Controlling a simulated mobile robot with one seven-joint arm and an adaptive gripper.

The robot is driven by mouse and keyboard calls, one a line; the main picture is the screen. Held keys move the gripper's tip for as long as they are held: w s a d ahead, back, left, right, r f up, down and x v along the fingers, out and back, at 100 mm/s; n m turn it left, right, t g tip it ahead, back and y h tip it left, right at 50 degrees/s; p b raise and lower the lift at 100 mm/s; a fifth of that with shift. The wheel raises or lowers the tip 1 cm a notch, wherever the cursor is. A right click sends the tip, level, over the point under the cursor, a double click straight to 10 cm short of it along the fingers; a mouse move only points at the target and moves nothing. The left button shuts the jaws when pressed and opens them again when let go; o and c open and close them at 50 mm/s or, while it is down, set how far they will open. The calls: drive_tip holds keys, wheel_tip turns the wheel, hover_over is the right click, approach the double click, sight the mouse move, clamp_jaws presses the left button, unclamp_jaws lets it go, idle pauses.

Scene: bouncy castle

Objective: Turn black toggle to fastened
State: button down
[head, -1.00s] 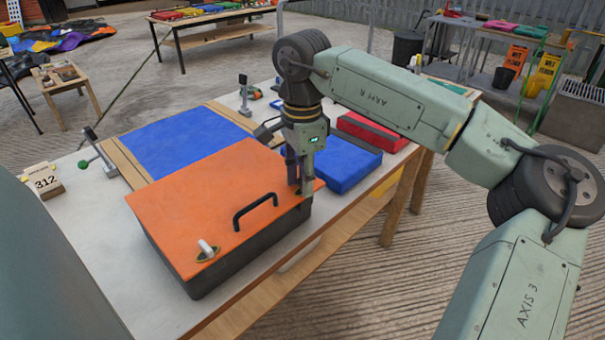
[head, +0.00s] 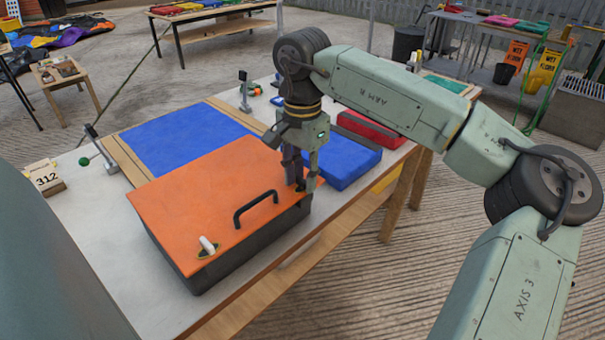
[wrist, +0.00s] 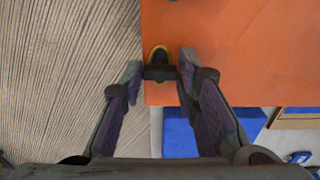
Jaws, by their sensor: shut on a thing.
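The black toggle (wrist: 159,72) sits on a yellow-rimmed plate at the edge of the orange lid (wrist: 235,50) in the wrist view. Its dark bar lies crosswise between my fingertips. My gripper (wrist: 160,73) is shut on it, pointing down. In the head view my gripper (head: 303,185) stands at the right corner of the orange lid (head: 190,195) on a dark box (head: 240,255), and the fingers largely hide the black toggle. A white toggle (head: 207,245) stands on its own brass plate at the lid's near corner.
A black handle (head: 255,208) arches up from the lid between the two toggles. A blue panel (head: 185,138) lies behind the box, and blue (head: 345,160) and red (head: 370,130) blocks lie to the right.

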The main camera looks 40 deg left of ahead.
sight(302, 179)
drive_tip(key=c, duration=1.2)
unclamp_jaws()
drive_tip(key=shift+c, duration=0.2)
wheel_tip(302, 179, up, 12)
